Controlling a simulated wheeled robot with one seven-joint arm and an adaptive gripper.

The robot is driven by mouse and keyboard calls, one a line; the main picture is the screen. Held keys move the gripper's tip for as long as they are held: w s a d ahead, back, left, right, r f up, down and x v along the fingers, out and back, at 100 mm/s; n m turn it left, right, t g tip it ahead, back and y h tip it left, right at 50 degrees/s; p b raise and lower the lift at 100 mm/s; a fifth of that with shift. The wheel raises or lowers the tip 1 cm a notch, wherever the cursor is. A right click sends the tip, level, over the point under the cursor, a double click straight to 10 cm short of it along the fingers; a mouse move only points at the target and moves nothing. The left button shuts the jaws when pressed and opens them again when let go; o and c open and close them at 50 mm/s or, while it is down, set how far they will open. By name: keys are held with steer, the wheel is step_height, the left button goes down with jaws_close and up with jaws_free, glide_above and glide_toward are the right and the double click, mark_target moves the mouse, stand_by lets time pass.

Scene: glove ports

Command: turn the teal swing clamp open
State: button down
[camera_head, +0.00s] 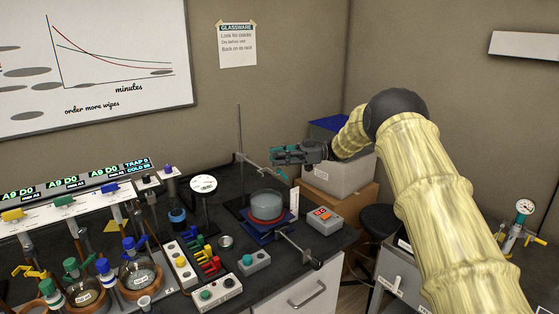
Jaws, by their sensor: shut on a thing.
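The teal swing clamp (280,173) shows at the end of a thin arm that slants down to the right from the upright rod (239,130) of a stand at the back of the bench. My gripper (276,156) reaches in from the right at the clamp, just above the glass dish. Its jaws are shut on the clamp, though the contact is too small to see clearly. My gripper's fingers also look partly teal, so the edge between them and the clamp is hard to tell.
A round glass dish (267,206) sits on a blue jack below my gripper. A red-and-grey box (324,220) stands right of it. Flasks with coloured valves (139,270) and a colourful rack (208,259) crowd the left. Boxes (338,174) stand behind my arm.

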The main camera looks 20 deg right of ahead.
steer(key=shift+r+g, duration=0.1)
steer(key=shift+g, duration=0.2)
steer(key=c, duration=1.3)
jaws_free()
steer(key=shift+o, duration=0.2)
steer(key=shift+d, duration=0.1)
steer(key=d, duration=1.2)
